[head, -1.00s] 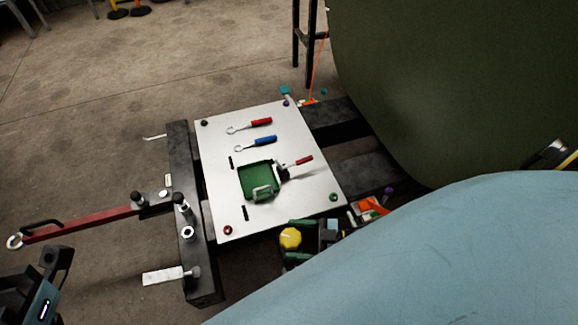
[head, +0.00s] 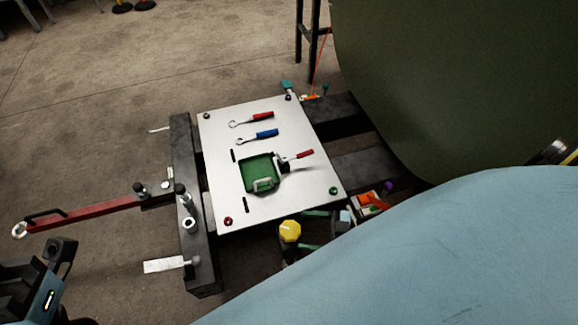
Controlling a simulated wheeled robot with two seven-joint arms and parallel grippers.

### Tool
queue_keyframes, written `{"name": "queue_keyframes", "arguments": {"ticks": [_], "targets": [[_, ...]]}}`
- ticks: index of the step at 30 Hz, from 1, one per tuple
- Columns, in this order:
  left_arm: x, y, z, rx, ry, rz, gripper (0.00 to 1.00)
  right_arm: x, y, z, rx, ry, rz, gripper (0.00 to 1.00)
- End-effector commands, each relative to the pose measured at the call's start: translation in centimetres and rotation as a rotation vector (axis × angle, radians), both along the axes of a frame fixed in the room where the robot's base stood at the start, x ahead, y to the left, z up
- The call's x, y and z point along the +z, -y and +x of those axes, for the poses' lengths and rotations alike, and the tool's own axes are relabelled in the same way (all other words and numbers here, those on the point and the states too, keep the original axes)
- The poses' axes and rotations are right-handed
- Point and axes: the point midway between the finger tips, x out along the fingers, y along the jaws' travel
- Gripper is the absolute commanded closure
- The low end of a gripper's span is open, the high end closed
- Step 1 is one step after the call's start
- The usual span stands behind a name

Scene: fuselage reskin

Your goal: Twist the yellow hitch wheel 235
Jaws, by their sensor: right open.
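The yellow hitch wheel (head: 290,231) is a small faceted knob in the head view, just below the front edge of the white plate. My right gripper (head: 304,230) is to the right of the wheel, its two green fingers spread apart. One finger is level with the wheel's upper part, the other with its lower right side. I cannot tell whether either touches it. My light blue right arm (head: 430,250) hides what lies behind and below the gripper. No fingers of my left gripper show; only dark machine parts appear at the lower left.
The white plate (head: 225,165) carries a green tray (head: 258,172), a red-handled hook (head: 260,116) and a blue-handled hook (head: 265,134). A red tow bar (head: 90,208) extends left from the dark frame. A large dark green curved body (head: 460,90) fills the upper right.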

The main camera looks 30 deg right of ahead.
Motion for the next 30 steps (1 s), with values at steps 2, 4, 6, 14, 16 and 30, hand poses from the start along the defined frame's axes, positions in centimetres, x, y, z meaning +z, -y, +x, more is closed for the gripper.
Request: {"name": "queue_keyframes", "arguments": {"ticks": [2,4,6,14,16,30], "targets": [[0.2,0.0,0.0,0.001,-0.004,0.002,0.64,-0.1,0.0,-0.2,-0.006,-0.007,0.002,0.27],[0.2,0.0,0.1,0.001,-0.010,0.002,0.64,-0.2,0.0,-0.3,-0.006,-0.012,0.001,0.27],[0.2,0.0,0.2,0.002,-0.016,0.005,0.64,-0.3,0.1,-0.5,-0.006,-0.017,0.001,0.27],[0.1,0.0,0.2,0.002,-0.018,0.005,0.64,-0.3,-2.0,1.0,-0.004,-0.018,0.001,0.27],[0.1,-0.1,0.1,0.003,-0.015,0.004,0.64,-0.4,-2.9,1.7,-0.004,-0.019,0.002,0.27],[-0.2,-0.2,-0.6,0.002,0.028,-0.011,0.64,-0.4,-5.9,4.1,-0.004,-0.021,0.000,0.27]]}}
